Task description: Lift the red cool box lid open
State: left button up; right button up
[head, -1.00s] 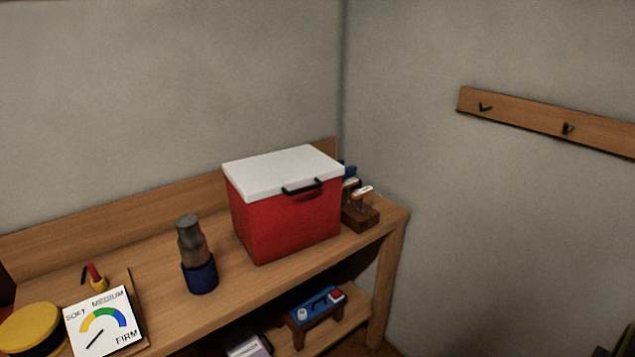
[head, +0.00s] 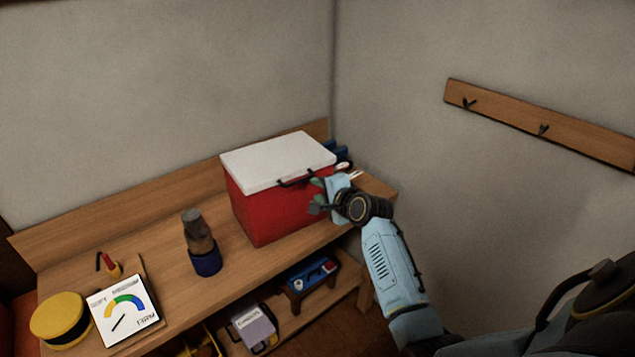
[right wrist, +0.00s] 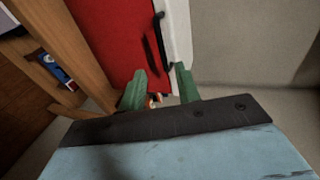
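The red cool box (head: 268,207) stands on the wooden bench with its white lid (head: 277,159) shut flat on top. A black handle (head: 297,178) runs along the lid's front edge. My right gripper (head: 318,196) is at the box's front right corner, close to the right end of the handle. In the right wrist view its two green fingers (right wrist: 160,82) are apart with nothing between them. The red box wall (right wrist: 112,35), the handle (right wrist: 158,42) and the white lid edge (right wrist: 179,35) lie just beyond the fingertips. My left gripper is not in view.
A dark flask-like object in a blue holder (head: 206,262) stands left of the box. A firmness dial card (head: 124,311) and a yellow round item (head: 58,318) are further left. A blue item (head: 312,271) sits on the lower shelf. Wall hooks (head: 543,129) are at right.

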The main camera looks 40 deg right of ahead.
aim_at(301, 182)
jog(key=b+x, duration=0.8)
jog(key=x, duration=0.1)
jog(key=shift+w+d+b, duration=0.1)
jog(key=shift+w+b, duration=0.1)
jog(key=shift+b, duration=0.15)
jog(key=shift+w+f+b, duration=0.25)
jog(key=shift+w+b, duration=0.2)
jog(key=shift+w, duration=0.25)
jog(key=shift+r, duration=0.1)
